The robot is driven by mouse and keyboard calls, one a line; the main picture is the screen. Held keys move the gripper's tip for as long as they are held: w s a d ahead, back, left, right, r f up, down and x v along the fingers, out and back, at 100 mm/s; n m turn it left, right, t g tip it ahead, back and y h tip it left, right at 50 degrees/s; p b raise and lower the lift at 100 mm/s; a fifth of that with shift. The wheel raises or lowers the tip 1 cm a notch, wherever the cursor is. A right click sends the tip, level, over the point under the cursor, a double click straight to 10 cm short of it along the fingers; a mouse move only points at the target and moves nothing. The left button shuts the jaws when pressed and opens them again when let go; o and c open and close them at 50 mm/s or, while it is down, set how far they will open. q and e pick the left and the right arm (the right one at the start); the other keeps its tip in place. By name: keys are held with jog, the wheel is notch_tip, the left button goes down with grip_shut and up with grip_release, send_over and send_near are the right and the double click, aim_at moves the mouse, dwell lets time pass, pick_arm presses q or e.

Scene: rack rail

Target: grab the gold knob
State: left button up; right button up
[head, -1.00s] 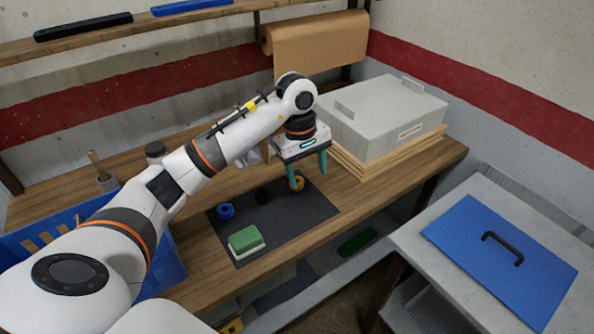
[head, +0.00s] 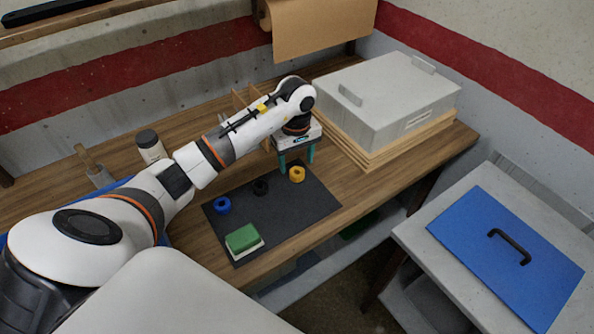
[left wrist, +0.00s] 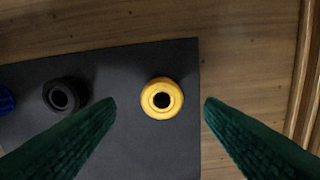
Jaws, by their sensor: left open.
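The gold knob (head: 297,174) is a yellow ring-shaped piece with a dark centre, on the dark mat (head: 290,205) near its back right part. In the left wrist view the gold knob (left wrist: 162,98) shows whole, between the two teal fingertips in the picture and a little beyond them. My left gripper (head: 296,158) is open and empty, pointing down just by the knob in the head view. The left gripper (left wrist: 160,106) is not touching the knob in the wrist view. My right gripper is not in view.
A black knob (head: 261,187) and a blue knob (head: 223,205) sit left of the gold one. A green and white sponge-like block (head: 243,241) lies at the mat's front. A grey box (head: 385,100) on boards stands right. A blue panel with handle (head: 500,270) lies further right.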

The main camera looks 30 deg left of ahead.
aim_at(297, 171)
pick_arm(q)
jog(key=shift+f+p, duration=0.35)
jog(key=shift+f, duration=1.35)
jog(key=c, duration=1.1)
